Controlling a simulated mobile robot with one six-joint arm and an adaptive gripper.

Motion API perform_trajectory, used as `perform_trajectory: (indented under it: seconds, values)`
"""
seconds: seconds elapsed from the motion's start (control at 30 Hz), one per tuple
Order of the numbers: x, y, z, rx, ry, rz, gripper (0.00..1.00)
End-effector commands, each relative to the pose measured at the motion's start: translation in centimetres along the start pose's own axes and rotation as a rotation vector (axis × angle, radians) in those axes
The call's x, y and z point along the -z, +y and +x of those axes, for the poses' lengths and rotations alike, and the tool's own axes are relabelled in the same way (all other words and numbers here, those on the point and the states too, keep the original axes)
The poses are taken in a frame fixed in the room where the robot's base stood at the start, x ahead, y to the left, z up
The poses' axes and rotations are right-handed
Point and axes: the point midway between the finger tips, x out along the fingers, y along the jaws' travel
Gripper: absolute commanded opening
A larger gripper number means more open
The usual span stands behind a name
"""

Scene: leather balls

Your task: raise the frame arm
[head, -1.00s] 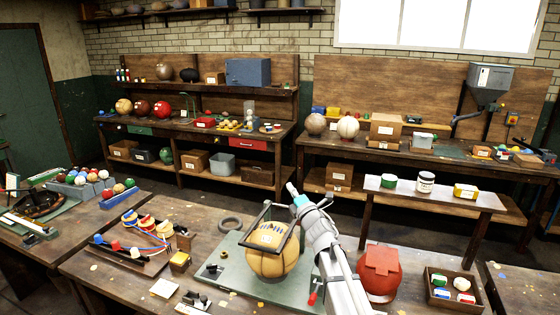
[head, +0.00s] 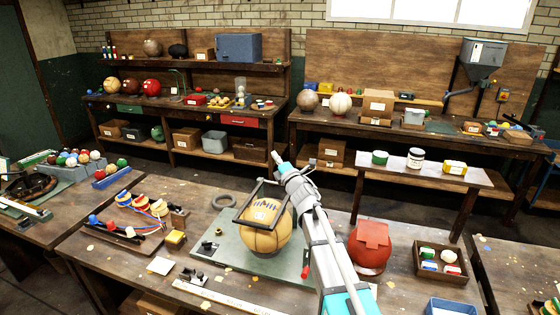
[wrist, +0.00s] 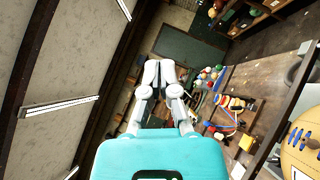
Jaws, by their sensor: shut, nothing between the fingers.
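The frame arm (head: 247,200) is a thin dark bar frame around the upper part of a yellow-tan ball (head: 263,232). The ball rests on a grey-green plate (head: 222,255) on the front bench. The frame looks tilted, with one bar above the ball's top; whether it touches the ball I cannot tell. My gripper (head: 276,158) is shut and empty, above and just right of the frame's top bar in the head view. In the wrist view my gripper (wrist: 159,68) has its fingers together, and the ball (wrist: 302,150) and a dark bar lie at the right edge.
A red ball-like object (head: 370,250) stands right of my arm. A tray (head: 445,272) of small coloured tins is farther right. Left of the plate are striped stacks (head: 150,205) and a small yellow block (head: 174,240). Small black fittings sit on the plate's left side.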

Motion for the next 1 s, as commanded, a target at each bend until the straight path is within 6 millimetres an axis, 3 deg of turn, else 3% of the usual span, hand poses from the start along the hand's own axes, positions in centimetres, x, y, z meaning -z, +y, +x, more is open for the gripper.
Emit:
perform_trajectory:
  seconds: [0.1,0.33,0.4,0.7,1.0]
  values:
    - [-0.1,0.1,2.3,-0.001,0.001,0.001,0.00]
    - [-0.1,0.1,5.8,0.000,0.001,0.001,0.00]
    - [-0.9,0.2,6.5,0.000,-0.001,0.000,0.00]
    - [-2.7,0.1,8.0,0.000,0.000,0.000,0.00]
    - [-2.8,0.0,8.1,0.000,0.000,0.000,0.00]
